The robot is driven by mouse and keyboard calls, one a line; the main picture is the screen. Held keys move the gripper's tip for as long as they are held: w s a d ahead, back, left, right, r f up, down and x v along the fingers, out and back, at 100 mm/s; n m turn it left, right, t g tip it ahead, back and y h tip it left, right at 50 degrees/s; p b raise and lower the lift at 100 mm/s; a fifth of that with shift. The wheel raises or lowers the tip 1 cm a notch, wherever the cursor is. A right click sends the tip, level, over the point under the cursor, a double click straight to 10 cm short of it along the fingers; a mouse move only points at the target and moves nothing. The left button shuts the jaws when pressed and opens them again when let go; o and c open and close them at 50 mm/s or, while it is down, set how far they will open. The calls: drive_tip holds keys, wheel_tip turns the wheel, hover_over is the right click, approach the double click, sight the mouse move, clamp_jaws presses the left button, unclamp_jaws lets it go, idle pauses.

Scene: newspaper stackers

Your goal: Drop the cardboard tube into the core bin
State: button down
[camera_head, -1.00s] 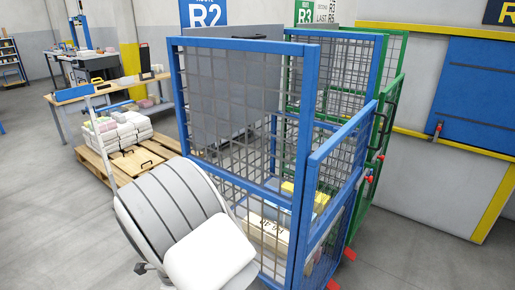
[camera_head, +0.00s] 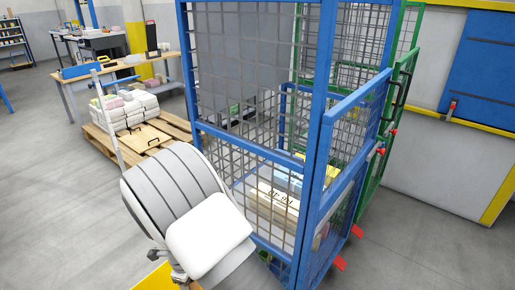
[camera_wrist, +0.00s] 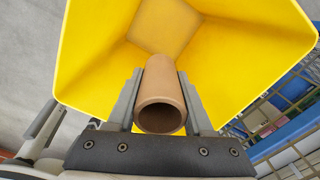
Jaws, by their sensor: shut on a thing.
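A brown cardboard tube (camera_wrist: 160,95) shows in the wrist view, its hollow end facing the camera. My gripper (camera_wrist: 158,90) is shut on the tube, one grey finger on each side. A yellow bin (camera_wrist: 90,50) lies beyond the tube, and I look into its open mouth. The tube's far end points into the bin's opening; I cannot tell how deep it reaches. In the head view only a small yellow corner (camera_head: 155,277) shows at the bottom edge, probably the bin. The tube and gripper jaws are hidden there behind my arm.
A blue mesh cage trolley (camera_head: 315,150) with parcels inside stands close to the right of my arm. A green cage (camera_head: 401,110) is behind it. A pallet (camera_head: 98,140) with paper stacks stands at the left. Grey floor at left is free.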

drive_tip(key=shift+c, duration=1.1)
unclamp_jaws()
wheel_tip(320, 180, up, 17)
drive_tip(key=p, duration=0.5)
drive_tip(key=shift+r+p, duration=0.2)
drive_tip(key=shift+p, duration=0.15)
